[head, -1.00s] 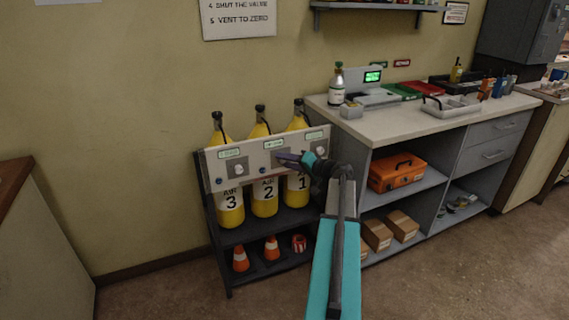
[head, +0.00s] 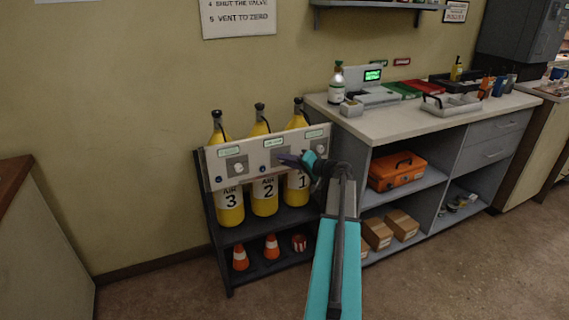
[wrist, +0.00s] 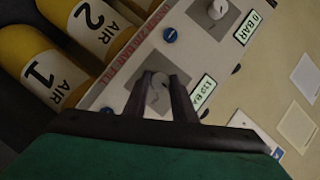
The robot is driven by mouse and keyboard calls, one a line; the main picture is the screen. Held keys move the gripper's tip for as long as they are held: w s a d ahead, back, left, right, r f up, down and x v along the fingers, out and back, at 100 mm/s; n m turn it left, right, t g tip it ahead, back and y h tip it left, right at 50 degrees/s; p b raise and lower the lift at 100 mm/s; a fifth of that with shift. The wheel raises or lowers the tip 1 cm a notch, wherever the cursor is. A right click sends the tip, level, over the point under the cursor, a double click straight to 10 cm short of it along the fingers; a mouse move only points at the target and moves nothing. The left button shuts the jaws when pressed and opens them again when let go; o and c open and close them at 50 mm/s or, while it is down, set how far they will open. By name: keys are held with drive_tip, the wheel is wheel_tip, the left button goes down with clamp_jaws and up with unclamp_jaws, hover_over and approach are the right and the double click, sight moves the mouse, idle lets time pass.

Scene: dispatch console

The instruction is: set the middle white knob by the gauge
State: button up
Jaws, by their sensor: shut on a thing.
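A white panel (head: 251,161) with three white knobs stands in front of yellow air cylinders. My gripper (head: 283,159) is at the middle knob and hides it in the head view. In the wrist view, my gripper (wrist: 166,88) is shut on the middle white knob (wrist: 158,98), with one dark finger on each side. The gauge readout (wrist: 203,93) beside it appears upside down and seems to read 110 BAR, partly covered by a finger. The left knob (head: 238,168) has a readout of 0 BAR (wrist: 241,27). The right knob (head: 321,149) is free.
Cylinders 3 (head: 230,203), 2 (head: 265,195) and 1 (head: 297,188) stand on a dark rack behind the panel. Blue buttons (wrist: 170,35) sit on the panel between knobs. A grey workbench (head: 420,120) stands close on the right. Floor at left is clear.

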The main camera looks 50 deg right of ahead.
drive_tip(key=shift+w+d+f+m+t+b, duration=0.15)
drive_tip(key=shift+m+t+b, duration=0.85)
drive_tip(key=shift+m, duration=0.8)
drive_tip(key=shift+s+f+m+t+b, duration=0.1)
drive_tip(key=shift+m+t+b, duration=0.55)
drive_tip(key=shift+m+b, duration=0.9)
drive_tip(key=shift+w+d+f+m+t+b, duration=0.15)
drive_tip(key=shift+m+t+b, duration=0.7)
drive_tip(key=shift+m, duration=1.2)
drive_tip(key=shift+s+a, duration=0.1)
drive_tip(key=o, duration=1)
drive_tip(key=shift+f, duration=0.1)
drive_tip(key=shift+s+a, duration=0.1)
drive_tip(key=v, duration=1.3)
drive_tip(key=shift+s+a+f+p, duration=0.1)
drive_tip(key=shift+s+p, duration=0.15)
drive_tip(key=shift+p, duration=0.15)
